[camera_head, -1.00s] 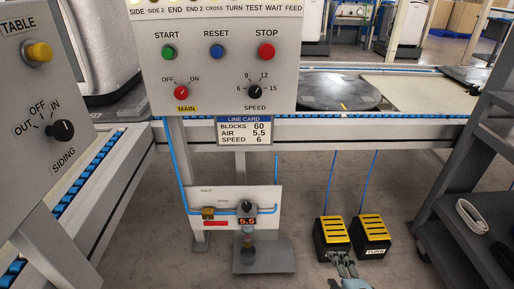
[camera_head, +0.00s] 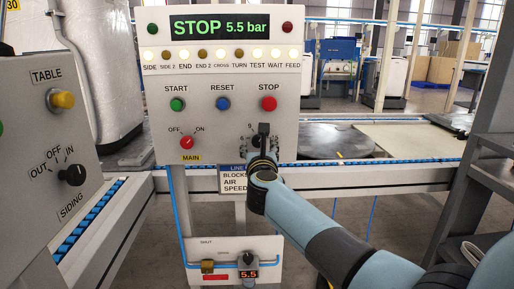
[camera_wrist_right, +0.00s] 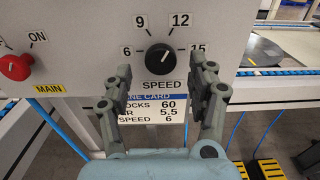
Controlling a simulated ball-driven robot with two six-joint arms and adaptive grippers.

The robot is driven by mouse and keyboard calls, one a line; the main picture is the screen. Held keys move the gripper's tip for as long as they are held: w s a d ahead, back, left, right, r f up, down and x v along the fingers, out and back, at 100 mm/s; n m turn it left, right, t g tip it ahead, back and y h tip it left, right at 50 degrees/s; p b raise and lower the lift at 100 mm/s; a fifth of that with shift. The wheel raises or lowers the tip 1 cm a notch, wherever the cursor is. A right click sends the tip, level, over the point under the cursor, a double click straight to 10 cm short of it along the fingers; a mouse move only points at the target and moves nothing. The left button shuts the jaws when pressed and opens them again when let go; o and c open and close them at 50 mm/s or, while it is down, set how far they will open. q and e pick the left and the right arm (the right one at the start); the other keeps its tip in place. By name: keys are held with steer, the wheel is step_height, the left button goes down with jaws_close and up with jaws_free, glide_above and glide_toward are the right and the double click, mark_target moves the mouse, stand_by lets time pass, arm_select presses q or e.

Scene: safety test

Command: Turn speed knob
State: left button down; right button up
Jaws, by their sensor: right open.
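The black round speed knob (camera_wrist_right: 159,59) is on the grey panel (camera_head: 215,118), with marks 6, 9, 12 and 15 around it. In the right wrist view its white pointer line leans up and right, seemingly between 12 and 15. My right gripper (camera_wrist_right: 161,70) is open, its fingers below and to either side of the knob, not visibly touching it. In the head view my right gripper (camera_head: 264,143) covers most of the knob. The line card (camera_wrist_right: 150,106) below reads speed 6 and is partly covered by the fingers. My left gripper is not in view.
The display (camera_head: 232,27) reads STOP 5.5 bar. The red main knob (camera_head: 187,142) and red stop button (camera_head: 269,103) are nearby on the panel. A siding control box (camera_head: 50,150) stands at the left and a dark shelf (camera_head: 480,170) at the right.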

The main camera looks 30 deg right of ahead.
mark_target(258, 143)
steer(key=shift+b+x, duration=0.3)
steer(key=shift+x, duration=1.25)
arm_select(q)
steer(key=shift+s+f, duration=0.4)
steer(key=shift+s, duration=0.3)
arm_select(e)
steer(key=c, duration=1.1)
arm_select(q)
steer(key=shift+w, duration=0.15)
arm_select(e)
steer(key=shift+c, duration=0.2)
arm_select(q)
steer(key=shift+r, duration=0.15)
